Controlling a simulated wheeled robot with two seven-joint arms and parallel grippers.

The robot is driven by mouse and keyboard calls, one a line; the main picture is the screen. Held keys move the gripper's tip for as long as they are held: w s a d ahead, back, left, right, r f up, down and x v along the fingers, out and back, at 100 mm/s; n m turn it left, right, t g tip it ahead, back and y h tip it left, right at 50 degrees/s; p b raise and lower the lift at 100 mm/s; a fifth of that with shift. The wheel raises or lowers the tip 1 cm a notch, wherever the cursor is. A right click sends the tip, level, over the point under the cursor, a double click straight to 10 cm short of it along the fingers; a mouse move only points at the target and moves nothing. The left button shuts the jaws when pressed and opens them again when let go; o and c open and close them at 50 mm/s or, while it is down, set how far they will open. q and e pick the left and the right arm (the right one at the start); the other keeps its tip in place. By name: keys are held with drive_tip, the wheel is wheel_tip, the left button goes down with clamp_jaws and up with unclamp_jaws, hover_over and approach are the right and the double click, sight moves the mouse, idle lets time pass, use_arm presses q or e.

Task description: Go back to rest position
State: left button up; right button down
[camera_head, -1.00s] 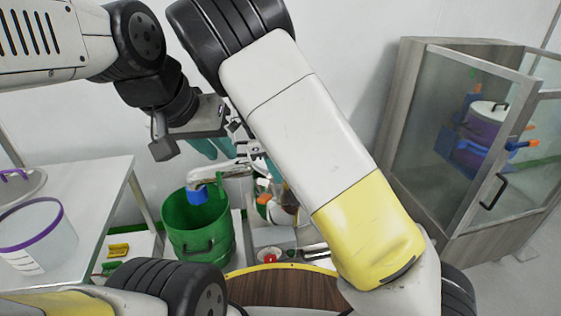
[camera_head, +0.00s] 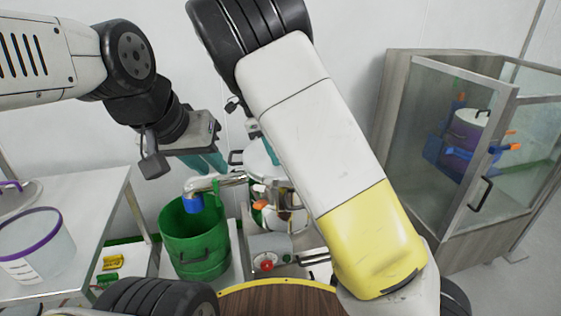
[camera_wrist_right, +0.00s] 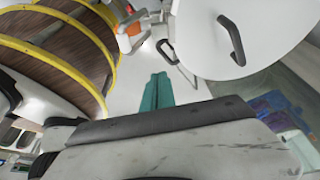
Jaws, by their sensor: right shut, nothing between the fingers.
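My left gripper (camera_head: 208,162) hangs in from the left in the head view, its teal fingers above and behind the green bin. It holds nothing that I can see, and the gap between its fingers is unclear. My right arm crosses the middle of the head view and hides most of the right gripper; a bit of teal (camera_head: 271,151) shows beside the arm. In the right wrist view the right gripper (camera_wrist_right: 157,92) has its teal fingers together and empty, near a white round lid with dark handles (camera_wrist_right: 235,38).
A green bin (camera_head: 195,240) stands under a metal spout. A white table (camera_head: 95,230) at left carries a clear tub with a purple rim (camera_head: 38,245). A glass cabinet (camera_head: 440,150) at right holds a purple and white container (camera_head: 466,135). A steel vessel (camera_head: 285,215) stands behind my right arm.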

drive_tip(key=s+d+r+n+t+y, duration=0.1)
drive_tip(key=s+d+r+n+y, duration=0.25)
drive_tip(key=d+n, duration=0.2)
drive_tip(key=s+d+r+n+y, duration=0.3)
drive_tip(key=s+d+r+n, duration=0.15)
drive_tip(key=d, duration=0.25)
drive_tip(key=s+d+r+n+t, duration=0.1)
drive_tip(key=s+d+n+t, duration=0.1)
drive_tip(key=s+n, duration=0.3)
drive_tip(key=s+d+r+n+t, duration=0.2)
drive_tip(key=s+n, duration=0.3)
drive_tip(key=s, duration=0.4)
drive_tip(key=shift+d+n+t, duration=0.3)
drive_tip(key=shift+d+t, duration=0.4)
drive_tip(key=shift+t, duration=0.2)
